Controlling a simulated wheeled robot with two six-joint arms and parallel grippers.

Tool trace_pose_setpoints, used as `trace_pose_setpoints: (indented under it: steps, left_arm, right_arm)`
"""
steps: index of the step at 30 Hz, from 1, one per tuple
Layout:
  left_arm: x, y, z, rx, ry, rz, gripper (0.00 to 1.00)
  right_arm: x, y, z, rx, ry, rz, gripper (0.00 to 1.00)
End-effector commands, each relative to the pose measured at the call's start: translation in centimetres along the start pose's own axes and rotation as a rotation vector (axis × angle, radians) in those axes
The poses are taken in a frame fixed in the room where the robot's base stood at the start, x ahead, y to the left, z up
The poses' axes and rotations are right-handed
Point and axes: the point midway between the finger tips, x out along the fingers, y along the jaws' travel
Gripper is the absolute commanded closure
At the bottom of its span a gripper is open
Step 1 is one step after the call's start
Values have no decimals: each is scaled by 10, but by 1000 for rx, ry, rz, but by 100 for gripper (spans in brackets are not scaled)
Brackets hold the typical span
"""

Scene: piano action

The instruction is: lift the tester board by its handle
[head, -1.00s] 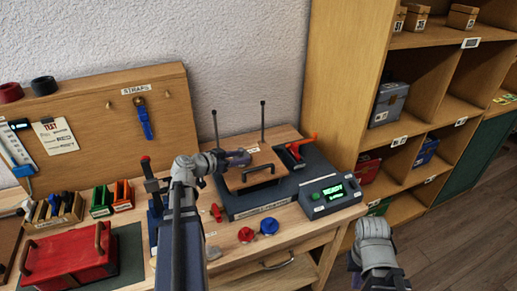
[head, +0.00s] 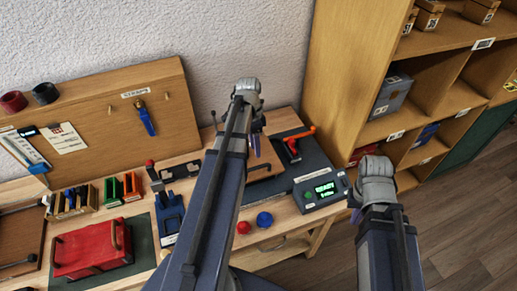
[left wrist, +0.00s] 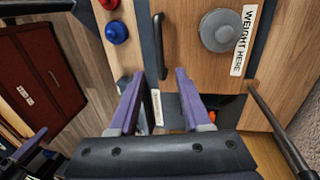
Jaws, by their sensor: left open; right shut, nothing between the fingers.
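The tester board (left wrist: 195,65) is a wooden panel with a dark bar handle (left wrist: 161,45) and a "WEIGHT HERE" label; both show in the left wrist view. In the head view my left arm covers much of the board (head: 268,165). My left gripper (left wrist: 160,74) is open above the board, its fingertips apart on either side of the handle's near end. I cannot tell the height gap. In the head view this gripper (head: 256,140) points down over the board. My right gripper (head: 357,214) is shut and empty, right of the bench's front edge.
A round grey weight (left wrist: 221,31) sits on the board. A lit "READY" box (head: 322,189) stands right of the board. Red (head: 243,227) and blue (head: 264,219) knobs are in front. A red case (head: 92,250) lies left. Shelves (head: 430,100) stand right.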

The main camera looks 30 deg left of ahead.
Motion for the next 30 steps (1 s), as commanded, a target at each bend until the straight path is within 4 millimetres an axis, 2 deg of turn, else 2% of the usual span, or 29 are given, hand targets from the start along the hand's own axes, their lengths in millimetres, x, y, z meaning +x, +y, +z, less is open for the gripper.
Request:
trace_pose_setpoints:
  steps: [11, 24, 30]
  left_arm:
    - [9, 0, 1, -1, -11, 0, 52]
    - [61, -1, 2, 0, -9, 0, 52]
    - [78, 0, 2, 0, -9, 0, 52]
  right_arm:
    - [9, -1, 0, -1, 0, 0, 100]
    - [60, -6, -4, -5, 0, 1, 100]
    - [76, -7, -4, -4, 0, 1, 100]
